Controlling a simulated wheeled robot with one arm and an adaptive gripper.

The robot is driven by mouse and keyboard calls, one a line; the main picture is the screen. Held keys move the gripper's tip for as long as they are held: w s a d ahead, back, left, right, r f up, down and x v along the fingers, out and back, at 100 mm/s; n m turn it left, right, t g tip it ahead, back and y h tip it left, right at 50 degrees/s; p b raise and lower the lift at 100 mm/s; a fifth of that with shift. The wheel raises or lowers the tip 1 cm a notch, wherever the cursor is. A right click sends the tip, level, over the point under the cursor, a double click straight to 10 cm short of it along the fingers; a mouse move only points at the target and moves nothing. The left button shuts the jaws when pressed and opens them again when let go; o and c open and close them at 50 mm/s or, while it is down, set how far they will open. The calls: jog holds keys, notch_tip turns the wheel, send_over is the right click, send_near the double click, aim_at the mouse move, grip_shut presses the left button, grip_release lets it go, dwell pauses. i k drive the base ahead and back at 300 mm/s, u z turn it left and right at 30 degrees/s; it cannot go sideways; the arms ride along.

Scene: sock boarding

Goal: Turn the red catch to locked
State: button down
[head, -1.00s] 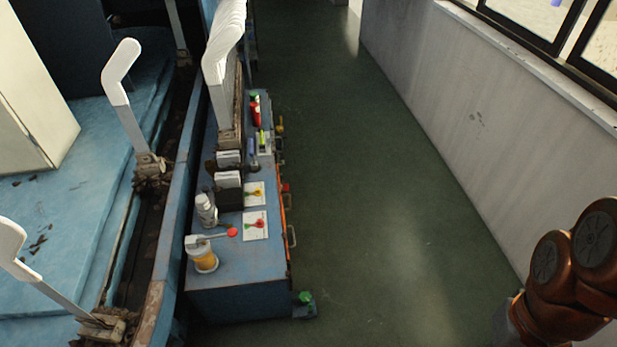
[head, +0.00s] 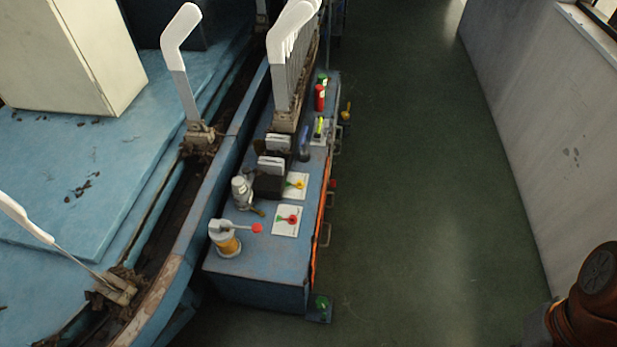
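A blue bench (head: 255,263) stands left of the aisle. On its top near the front edge lies a white plate (head: 285,231) bearing a small red catch-like piece (head: 292,220) with a green mark at its left; the detail is too small to tell its setting. Another small red piece (head: 332,185) sits on the bench's aisle side, so I cannot tell for sure which is the catch. My gripper is out of view; only part of my copper-coloured arm shows at the lower right, well apart from the bench.
A yellow-banded pot with a red-ended lever (head: 257,228), a grey-white bottle (head: 241,192), a second plate with a yellow piece (head: 298,184) and a red cylinder (head: 320,97) stand on the bench. Handles stick out into the aisle. The green floor (head: 415,200) is clear.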

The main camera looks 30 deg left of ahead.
aim_at(333, 183)
jog(key=u, duration=0.7)
jog(key=k, duration=0.65)
jog(key=z, duration=0.85)
jog(key=i, duration=1.2)
jog(key=u, duration=0.7)
jog(key=i, duration=0.9)
jog(key=u, duration=1.05)
jog(key=i, duration=0.25)
jog(key=u, duration=0.35)
